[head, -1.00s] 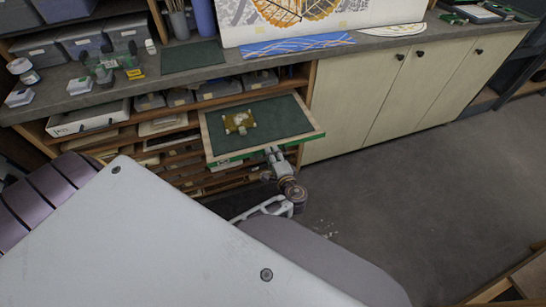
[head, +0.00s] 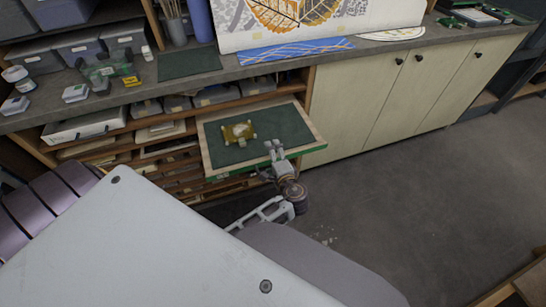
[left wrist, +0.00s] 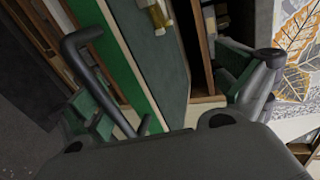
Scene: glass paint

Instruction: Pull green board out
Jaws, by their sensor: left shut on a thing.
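The board with a green front edge (head: 265,168) sticks out of the shelf unit under the counter. It has a dark green top and a pale wooden border. A small yellow-brown piece with a pale middle (head: 238,132) lies on it. In the left wrist view the green edge (left wrist: 128,62) and dark top (left wrist: 152,60) run between the fingers. The exact contact is hard to see. My right gripper is not in view.
Shelves with several stored sheets and a white tray (head: 84,128) lie left of and below the board. The counter above holds a dark mat (head: 188,62), boxes and jars. Pale cabinet doors (head: 385,95) stand to the right. The floor (head: 420,190) in front is open.

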